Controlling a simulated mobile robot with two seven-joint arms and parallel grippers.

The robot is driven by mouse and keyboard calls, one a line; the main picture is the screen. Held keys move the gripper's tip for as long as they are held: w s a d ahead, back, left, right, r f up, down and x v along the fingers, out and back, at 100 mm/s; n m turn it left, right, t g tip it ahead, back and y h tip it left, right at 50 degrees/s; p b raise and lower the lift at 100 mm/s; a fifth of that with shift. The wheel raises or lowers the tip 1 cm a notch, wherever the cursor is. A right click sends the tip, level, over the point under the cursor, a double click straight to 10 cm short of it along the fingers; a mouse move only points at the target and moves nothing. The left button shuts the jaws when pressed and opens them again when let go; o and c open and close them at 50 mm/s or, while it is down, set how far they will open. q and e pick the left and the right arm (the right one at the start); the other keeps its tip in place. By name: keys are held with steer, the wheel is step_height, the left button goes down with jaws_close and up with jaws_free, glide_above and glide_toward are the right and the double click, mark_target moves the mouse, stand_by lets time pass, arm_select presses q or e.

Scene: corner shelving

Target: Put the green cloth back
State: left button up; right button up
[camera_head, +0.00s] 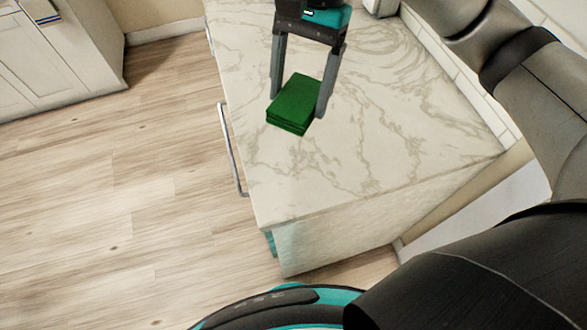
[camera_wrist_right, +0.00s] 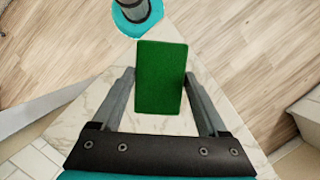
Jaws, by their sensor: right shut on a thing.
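The green cloth (camera_head: 293,101) is a folded, thick rectangular stack over the marble counter (camera_head: 345,165). My right gripper (camera_head: 297,105) points down with one finger on each side of the cloth and is shut on it. In the right wrist view the cloth (camera_wrist_right: 161,78) sits between the two fingers of the right gripper (camera_wrist_right: 160,75) and reaches past the fingertips. I cannot tell whether the cloth rests on the counter or is just above it. My left gripper is not in view.
A metal handle (camera_head: 232,150) sticks out from the counter's left side. White cabinets (camera_head: 55,55) with a hanging towel (camera_head: 42,12) stand at the upper left. A tiled wall edge (camera_head: 465,75) runs along the right. The counter's front part and wooden floor (camera_head: 110,190) are clear.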

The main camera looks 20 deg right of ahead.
steer(key=shift+w+f+b, duration=0.2)
steer(key=shift+f+b, duration=0.1)
steer(key=shift+f, duration=0.45)
glide_above(295, 176)
steer(key=f, duration=1.4)
steer(key=shift+w+d+f, duration=0.3)
steer(key=shift+w+d, duration=0.05)
steer(key=shift+f, duration=0.9)
step_height(295, 176, down, 4)
steer(key=shift+r, duration=0.25)
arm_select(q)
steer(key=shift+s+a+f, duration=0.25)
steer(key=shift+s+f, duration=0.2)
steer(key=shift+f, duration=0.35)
arm_select(e)
steer(key=shift+f, duration=0.1)
steer(key=o, duration=1.2)
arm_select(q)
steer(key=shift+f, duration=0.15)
